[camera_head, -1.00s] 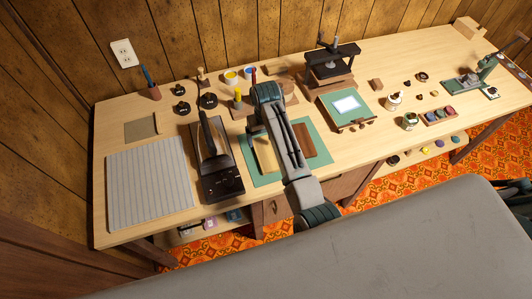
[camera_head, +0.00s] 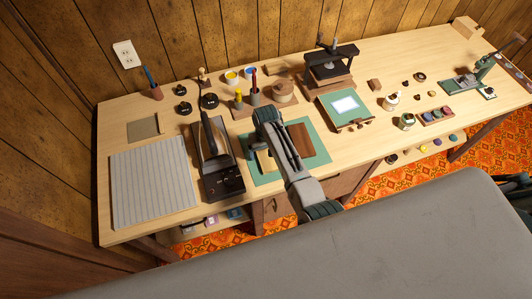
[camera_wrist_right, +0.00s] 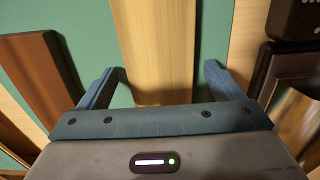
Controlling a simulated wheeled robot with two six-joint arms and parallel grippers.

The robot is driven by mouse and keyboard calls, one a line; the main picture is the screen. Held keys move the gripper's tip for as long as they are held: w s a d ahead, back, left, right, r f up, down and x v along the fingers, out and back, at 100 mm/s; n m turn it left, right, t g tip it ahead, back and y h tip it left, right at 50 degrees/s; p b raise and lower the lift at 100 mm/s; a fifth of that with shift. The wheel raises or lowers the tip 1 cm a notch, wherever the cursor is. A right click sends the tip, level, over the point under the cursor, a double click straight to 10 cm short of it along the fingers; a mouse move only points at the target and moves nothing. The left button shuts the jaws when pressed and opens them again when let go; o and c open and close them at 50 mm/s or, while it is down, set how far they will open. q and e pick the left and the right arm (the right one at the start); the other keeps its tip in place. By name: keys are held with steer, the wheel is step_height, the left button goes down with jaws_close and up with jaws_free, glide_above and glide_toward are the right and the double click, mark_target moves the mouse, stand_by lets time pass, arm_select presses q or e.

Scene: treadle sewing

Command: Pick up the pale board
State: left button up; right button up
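The pale board (camera_head: 265,160) lies on the green cutting mat (camera_head: 318,155), left of the darker brown board (camera_head: 302,138). My right arm covers part of the pale board in the head view. In the right wrist view the pale board (camera_wrist_right: 155,40) runs lengthwise between the two blue fingers of my right gripper (camera_wrist_right: 162,67). The fingers are apart, with a gap on each side of the board, so the gripper is open and empty. The brown board (camera_wrist_right: 38,75) is left of the fingers there. My left gripper is not in view.
A black tool with an upright handle (camera_head: 222,180) stands close left of the mat. A striped pad (camera_head: 150,185) lies at the table's left. A wooden stand with tools (camera_head: 248,110) is behind the mat, and a black press (camera_head: 332,65) is farther back right.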

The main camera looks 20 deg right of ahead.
steer(key=c, duration=1)
steer(key=shift+o, duration=0.2)
